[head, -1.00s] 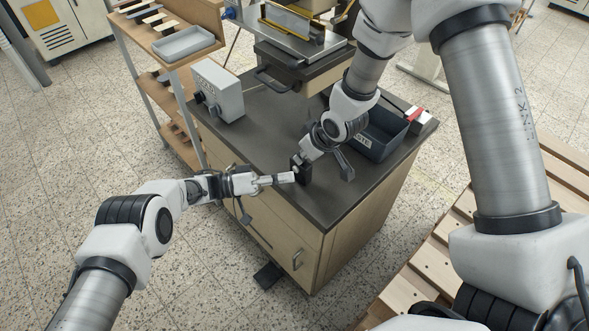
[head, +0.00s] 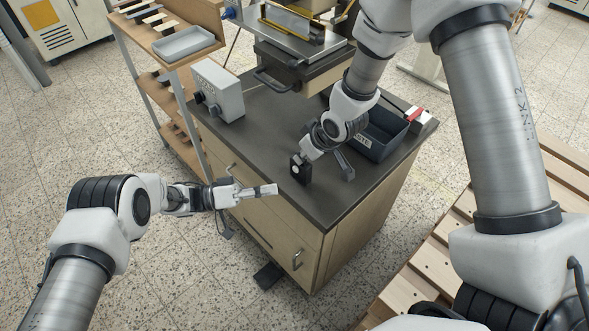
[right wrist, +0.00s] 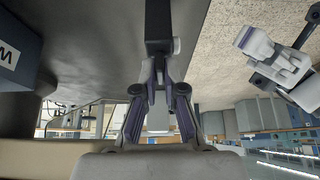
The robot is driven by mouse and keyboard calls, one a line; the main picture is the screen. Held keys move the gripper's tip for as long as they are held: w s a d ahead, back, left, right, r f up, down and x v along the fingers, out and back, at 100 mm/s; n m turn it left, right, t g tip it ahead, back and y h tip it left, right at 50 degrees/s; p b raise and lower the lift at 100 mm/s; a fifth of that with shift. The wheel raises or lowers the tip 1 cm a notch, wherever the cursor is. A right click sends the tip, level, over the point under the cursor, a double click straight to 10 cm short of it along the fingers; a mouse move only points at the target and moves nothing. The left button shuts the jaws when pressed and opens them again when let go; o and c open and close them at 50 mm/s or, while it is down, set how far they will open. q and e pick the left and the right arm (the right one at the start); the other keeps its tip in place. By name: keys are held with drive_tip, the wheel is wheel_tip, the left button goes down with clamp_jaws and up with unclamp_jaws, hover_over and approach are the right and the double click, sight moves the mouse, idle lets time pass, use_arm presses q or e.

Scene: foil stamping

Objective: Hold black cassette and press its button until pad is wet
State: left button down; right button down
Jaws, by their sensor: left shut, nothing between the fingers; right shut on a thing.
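The black cassette (head: 301,173) is a small dark block held upright just above or on the dark worktop, near its front edge; I cannot tell if it touches. A small pale spot shows on its left-facing side. My right gripper (head: 306,159) is shut on it from above. In the right wrist view the cassette (right wrist: 158,22) is a dark bar at the top, between the fingers. My left gripper (head: 268,190) is shut and empty, its fingertips left of and apart from the cassette, near the worktop's front edge. It also shows in the right wrist view (right wrist: 255,45). Pad wetness cannot be seen.
A dark bin (head: 378,146) with white lettering stands right of my right gripper. A grey control box (head: 220,92) stands on the worktop (head: 262,134) at left. A press (head: 300,55) is at the back. A shelf rack with a grey tray (head: 183,43) stands beyond.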

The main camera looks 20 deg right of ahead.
idle(0.4)
drive_tip(key=c, duration=1.2)
unclamp_jaws()
drive_tip(key=v, duration=1.2)
